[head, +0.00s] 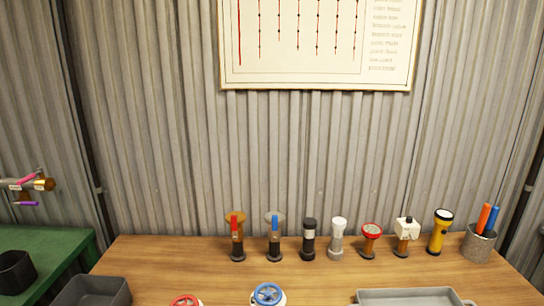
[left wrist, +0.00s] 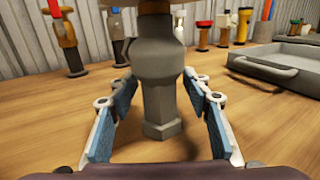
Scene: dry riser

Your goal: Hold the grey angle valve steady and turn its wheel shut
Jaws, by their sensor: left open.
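The grey angle valve (left wrist: 158,75) stands upright on the wooden bench (left wrist: 240,130) in the left wrist view. Its top and wheel are cut off by the upper edge there. My left gripper (left wrist: 157,97) is open, with one blue-padded finger on each side of the valve's lower body. I see gaps between the pads and the body. In the head view, a red wheel (head: 185,300) and a blue wheel (head: 268,293) show at the bottom edge. I cannot tell which belongs to this valve. My right gripper is in neither view.
Several valves and fittings, such as a red-lever valve (head: 237,238) and a yellow torch (head: 440,232), line the bench's back. A pen cup (head: 478,246) stands at right. A shallow grey tray (head: 410,297) and a dark bin (head: 92,291) sit nearer. A green table (head: 50,247) is left.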

